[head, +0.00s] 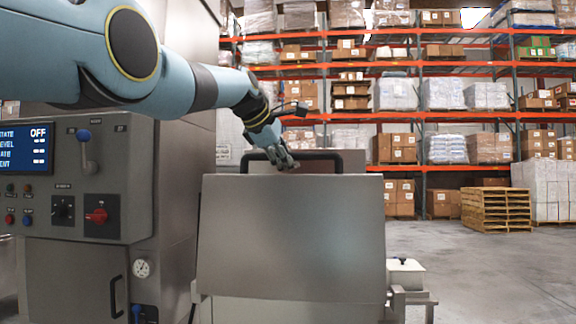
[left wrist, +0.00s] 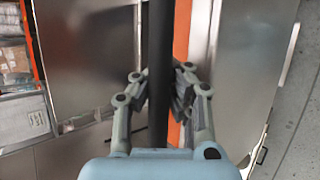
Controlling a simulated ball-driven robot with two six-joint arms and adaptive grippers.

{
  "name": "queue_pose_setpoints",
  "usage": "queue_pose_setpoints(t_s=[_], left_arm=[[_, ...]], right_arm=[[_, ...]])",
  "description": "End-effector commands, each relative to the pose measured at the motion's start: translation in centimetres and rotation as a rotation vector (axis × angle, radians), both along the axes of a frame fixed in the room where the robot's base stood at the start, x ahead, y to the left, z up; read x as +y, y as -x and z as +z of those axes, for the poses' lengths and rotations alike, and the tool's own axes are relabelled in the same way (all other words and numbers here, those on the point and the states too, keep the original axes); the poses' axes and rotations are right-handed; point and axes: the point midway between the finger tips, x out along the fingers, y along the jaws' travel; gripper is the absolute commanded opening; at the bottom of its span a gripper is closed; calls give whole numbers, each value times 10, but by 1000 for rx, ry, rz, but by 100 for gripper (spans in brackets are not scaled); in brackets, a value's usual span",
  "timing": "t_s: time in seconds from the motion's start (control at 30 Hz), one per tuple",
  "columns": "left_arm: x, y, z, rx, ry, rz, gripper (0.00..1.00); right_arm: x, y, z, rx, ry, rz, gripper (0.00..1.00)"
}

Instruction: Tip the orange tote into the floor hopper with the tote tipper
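The tote tipper shows in the head view as a broad steel panel (head: 290,235) with a black bar handle (head: 335,154) along its top. My left gripper (head: 284,158) is at the left part of this handle. In the left wrist view the handle (left wrist: 157,40) runs between the fingers of my left gripper (left wrist: 160,95), which look closed against both its sides. An orange strip (left wrist: 182,30) beside the handle may be part of the orange tote; the rest of it is hidden. The floor hopper cannot be made out. My right gripper is in neither view.
A control cabinet (head: 135,180) stands at the left, with a screen (head: 25,147) reading OFF, a blue-knobbed lever (head: 85,145) and a red rotary switch (head: 97,216). A small pale box (head: 405,273) is right of the panel. Racks and pallets (head: 496,210) stand behind; floor at right is clear.

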Motion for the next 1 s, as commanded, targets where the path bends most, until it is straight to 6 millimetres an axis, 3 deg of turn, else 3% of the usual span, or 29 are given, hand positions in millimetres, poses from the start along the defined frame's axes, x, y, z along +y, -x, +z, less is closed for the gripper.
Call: queue_pose_setpoints(t_s=[0.03, 0.37, 0.63, 1.0], left_arm=[[0, -2, 16, -27, 10, 4, 0], [0, -2, 13, -22, 7, 3, 42], [0, -1, 9, -16, 4, 2, 42], [6, 8, 19, -17, 4, -1, 42]], right_arm=[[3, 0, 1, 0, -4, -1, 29], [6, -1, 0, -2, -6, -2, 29], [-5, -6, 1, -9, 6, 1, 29], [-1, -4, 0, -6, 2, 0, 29]])
